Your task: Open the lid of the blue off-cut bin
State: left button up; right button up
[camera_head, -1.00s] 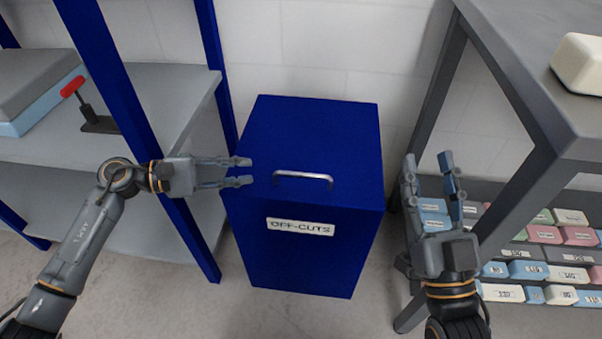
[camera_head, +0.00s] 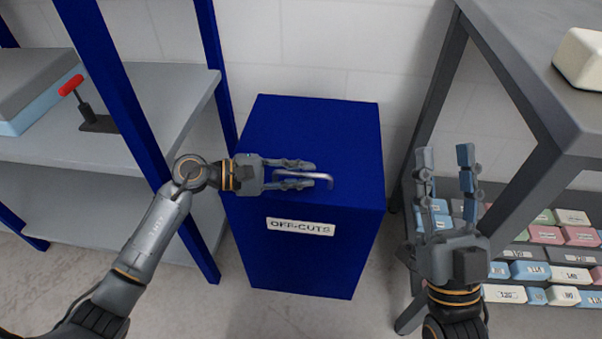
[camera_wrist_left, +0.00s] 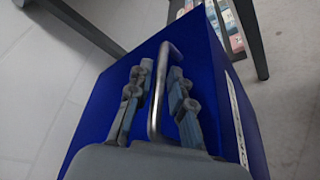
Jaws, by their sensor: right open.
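The blue off-cut bin (camera_head: 318,258) stands on the floor in the middle of the head view, with a white OFF-CUTS label on its front. Its lid (camera_head: 315,130) is shut. A silver bar handle (camera_head: 329,180) sits near the lid's front edge. My left gripper (camera_head: 311,175) is open, its fingers on either side of the handle. In the left wrist view the handle (camera_wrist_left: 157,98) runs between the fingers of my left gripper (camera_wrist_left: 161,69), with visible gaps on both sides. My right gripper (camera_head: 445,152) is open and empty, right of the bin.
A blue-posted rack (camera_head: 212,110) with grey shelves stands close on the bin's left. A grey table (camera_head: 520,60) stands on the right, with a cream block (camera_head: 581,58) on top and a rack of labelled coloured blocks (camera_head: 545,240) below. A white tiled wall is behind.

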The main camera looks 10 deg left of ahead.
pick_arm(q)
jog(key=shift+d, duration=0.1)
grip_shut()
jog(key=shift+w+r, duration=0.1)
jog(key=shift+r, duration=0.05)
pick_arm(e)
jog(key=shift+w+h, duration=0.1)
jog(key=shift+h, duration=0.2)
